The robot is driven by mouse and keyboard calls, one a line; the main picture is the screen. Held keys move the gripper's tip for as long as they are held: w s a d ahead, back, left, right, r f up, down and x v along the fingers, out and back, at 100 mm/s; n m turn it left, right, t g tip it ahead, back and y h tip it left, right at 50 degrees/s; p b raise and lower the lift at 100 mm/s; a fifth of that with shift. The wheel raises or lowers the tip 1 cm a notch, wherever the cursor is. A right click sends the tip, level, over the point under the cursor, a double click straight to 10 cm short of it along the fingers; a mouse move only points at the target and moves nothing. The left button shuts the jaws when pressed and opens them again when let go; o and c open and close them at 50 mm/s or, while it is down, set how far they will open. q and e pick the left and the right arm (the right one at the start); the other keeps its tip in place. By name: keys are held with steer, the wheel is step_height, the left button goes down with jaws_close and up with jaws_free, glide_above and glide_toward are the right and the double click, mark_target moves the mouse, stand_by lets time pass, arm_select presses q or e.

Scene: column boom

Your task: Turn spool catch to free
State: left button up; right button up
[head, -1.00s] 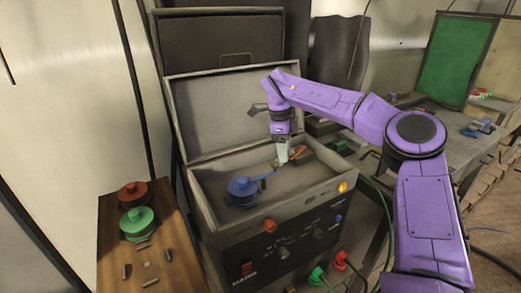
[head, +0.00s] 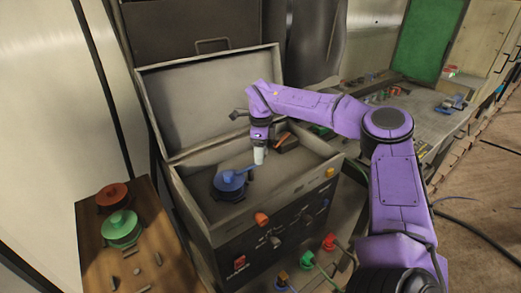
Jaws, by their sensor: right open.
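A blue spool (head: 230,184) sits inside the open machine box, with a blue strip running from it toward the upper right. A small orange-brown part (head: 285,142) lies further back in the box, right of the spool; I cannot tell if it is the spool catch. My right gripper (head: 259,157) points down over the box, between the spool and the orange-brown part, near the end of the blue strip. It is open, with nothing visibly held. The fingertips are small, and I cannot tell whether they touch anything. My left gripper is out of view.
The box's raised lid (head: 215,95) stands behind the spool. The front panel (head: 270,240) carries knobs and an orange button (head: 262,219). A wooden board at left holds a red spool (head: 113,195) and a green spool (head: 121,228). A workbench (head: 410,115) stands at the right.

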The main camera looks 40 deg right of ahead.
steer(key=shift+s, duration=0.15)
jaws_close()
